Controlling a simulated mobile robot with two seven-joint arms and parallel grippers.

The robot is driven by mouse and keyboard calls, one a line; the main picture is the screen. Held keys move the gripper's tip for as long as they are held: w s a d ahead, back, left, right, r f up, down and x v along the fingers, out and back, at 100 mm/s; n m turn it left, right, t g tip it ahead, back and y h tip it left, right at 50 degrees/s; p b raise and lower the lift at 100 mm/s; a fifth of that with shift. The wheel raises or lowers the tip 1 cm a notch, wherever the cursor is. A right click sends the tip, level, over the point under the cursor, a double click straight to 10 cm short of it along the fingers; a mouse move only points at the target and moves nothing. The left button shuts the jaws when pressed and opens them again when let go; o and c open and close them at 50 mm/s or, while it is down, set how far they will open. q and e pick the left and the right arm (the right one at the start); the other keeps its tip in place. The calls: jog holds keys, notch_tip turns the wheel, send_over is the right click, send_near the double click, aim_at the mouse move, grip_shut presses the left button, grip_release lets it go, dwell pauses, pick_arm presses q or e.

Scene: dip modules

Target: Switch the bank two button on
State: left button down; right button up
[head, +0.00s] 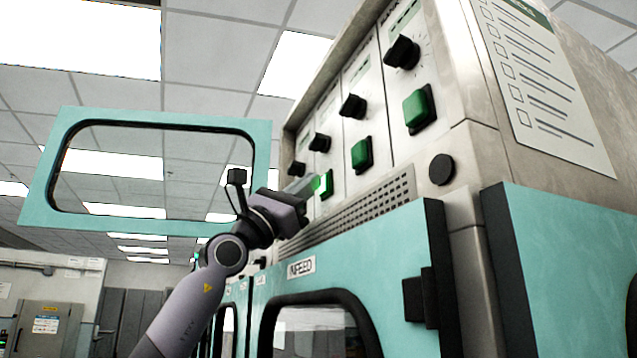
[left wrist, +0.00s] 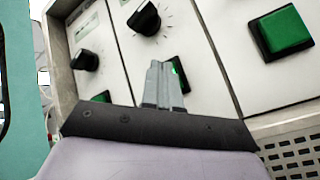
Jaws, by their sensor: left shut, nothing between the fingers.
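The control panel has several upright modules side by side, each with a black knob and a green button. My left gripper (head: 307,186) is shut and empty, with its fingertips at the button (head: 327,185) of the second module from the left. In the left wrist view the shut fingers (left wrist: 158,70) overlap that green button (left wrist: 179,76) and hide its left part. I cannot tell whether they touch it. The leftmost module's button (left wrist: 101,97) is partly hidden behind the gripper body. The module labels are too small to read. My right gripper is not in view.
Larger-looking green buttons (head: 361,154) and (head: 418,108) sit on the modules to the right. Black knobs (head: 352,106) stick out above the buttons. A vent grille (head: 370,205) lies below. A teal framed window panel (head: 150,118) stands open at left, near my arm.

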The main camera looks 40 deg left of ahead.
pick_arm(q)
jog(key=shift+w+d, duration=0.1)
jog(key=shift+w, duration=0.05)
jog(key=shift+f, duration=0.15)
dwell(0.4)
jog(key=s+a+b, duration=0.2)
jog(key=s+a, duration=0.1)
jog(key=s, duration=0.2)
jog(key=shift+s, duration=0.3)
dwell(0.4)
